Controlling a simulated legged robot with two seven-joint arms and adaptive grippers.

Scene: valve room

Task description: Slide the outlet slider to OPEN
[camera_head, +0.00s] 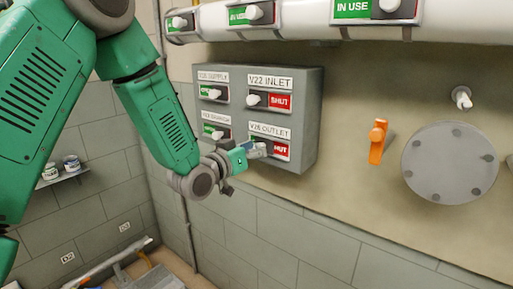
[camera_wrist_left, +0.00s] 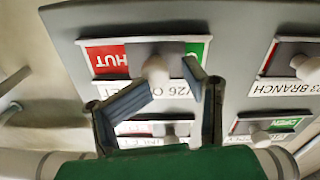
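The V26 OUTLET slider is at the lower right of the grey valve panel (camera_head: 312,125). In the head view its red SHUT field (camera_head: 281,151) shows at the right, and my left gripper (camera_head: 257,149) covers its left part. In the wrist view, which is upside down, the slider's pale knob (camera_wrist_left: 156,69) stands near the middle of the slot, with red SHUT on one side and some green on the other. My left gripper's two fingers are apart, with the knob between and just beyond the tips. Contact cannot be told. My right gripper is not in view.
The V22 INLET slider (camera_head: 268,101) sits directly above, showing SHUT. The supply slider (camera_head: 214,94) and branch slider (camera_head: 213,131) are on the left. An orange lever (camera_head: 377,141) and round flange (camera_head: 449,163) are on the right wall. A white pipe (camera_head: 290,22) runs above.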

